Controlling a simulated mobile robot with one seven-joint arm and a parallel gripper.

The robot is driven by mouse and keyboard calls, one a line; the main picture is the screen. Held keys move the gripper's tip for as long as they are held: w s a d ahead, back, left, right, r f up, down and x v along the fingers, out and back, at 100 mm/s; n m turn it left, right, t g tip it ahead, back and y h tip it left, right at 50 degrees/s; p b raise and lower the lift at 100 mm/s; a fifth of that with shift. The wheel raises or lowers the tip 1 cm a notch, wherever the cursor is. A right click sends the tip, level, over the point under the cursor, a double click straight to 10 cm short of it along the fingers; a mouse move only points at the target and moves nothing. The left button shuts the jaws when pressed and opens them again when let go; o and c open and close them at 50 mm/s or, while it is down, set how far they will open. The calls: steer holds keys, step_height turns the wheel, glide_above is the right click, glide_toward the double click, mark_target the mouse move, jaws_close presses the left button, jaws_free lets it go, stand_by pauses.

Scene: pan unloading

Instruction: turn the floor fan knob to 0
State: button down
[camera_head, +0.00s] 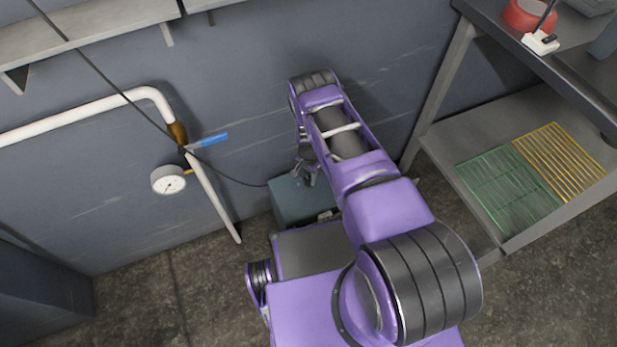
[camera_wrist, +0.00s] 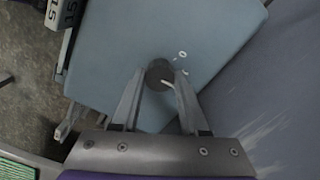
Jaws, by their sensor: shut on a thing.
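The floor fan (camera_head: 290,200) is a blue-grey box on the floor against the wall, partly hidden by my arm in the head view. Its blue-grey top face (camera_wrist: 115,50) fills much of the wrist view. A dark round knob (camera_wrist: 159,74) sits on that face, with a pale pointer line toward the lower right. Small white marks lie right of the knob, too small to read. My gripper (camera_wrist: 160,80) has its two fingers on either side of the knob, shut on it. In the head view my gripper (camera_head: 306,168) is above the fan, its fingertips unclear.
A white pipe (camera_head: 205,185) with a blue-handled valve (camera_head: 208,142) and gauge (camera_head: 168,180) is left of my arm. A metal shelf unit (camera_head: 470,160) with green and yellow racks stands right. A dark cable runs along the wall toward the fan.

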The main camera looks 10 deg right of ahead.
mark_target(308, 179)
steer(key=n, duration=0.6)
steer(key=shift+n, duration=0.3)
steer(key=n, duration=0.5)
steer(key=shift+n, duration=0.3)
steer(key=shift+c, duration=2.1)
jaws_free()
steer(key=shift+r, duration=0.1)
step_height(308, 179, up, 17)
steer(key=p, duration=0.3)
steer(key=shift+r, duration=0.15)
